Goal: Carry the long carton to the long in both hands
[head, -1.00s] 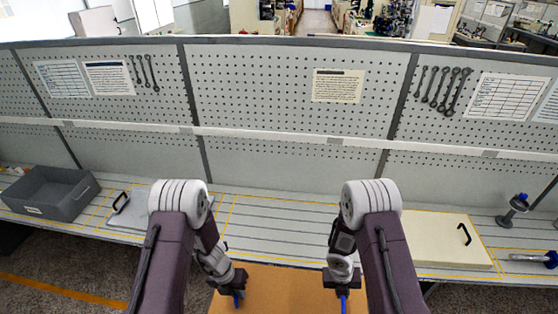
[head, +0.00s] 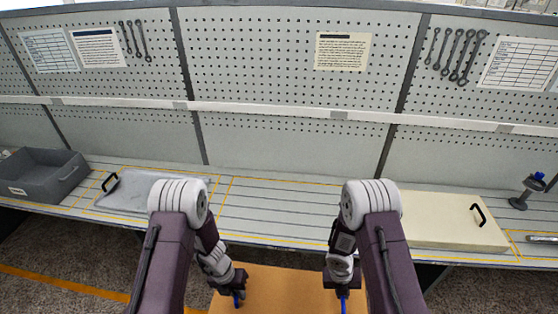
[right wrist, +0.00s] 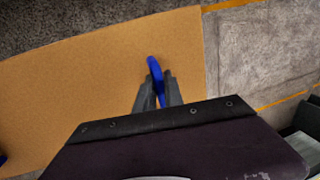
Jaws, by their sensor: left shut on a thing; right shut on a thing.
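The long carton (head: 285,285) is a tan-brown box at the bottom middle of the head view, in front of the bench; its near part is cut off. My left gripper (head: 238,295) is shut on a blue handle near the carton's left end. My right gripper (head: 342,292) is shut on another blue handle (right wrist: 156,78) near its right end. In the right wrist view the carton's flat top (right wrist: 100,90) lies under the fingers, with floor visible beyond its edges. A bit of blue shows at the left edge there.
The bench (head: 270,212) has yellow-outlined areas; its middle stretch is clear. A grey bin (head: 40,180) and a grey panel with a black handle (head: 130,190) stand left. A cream panel with a black handle (head: 450,222) and a spindle (head: 528,190) stand right. A pegboard wall (head: 285,65) rises behind.

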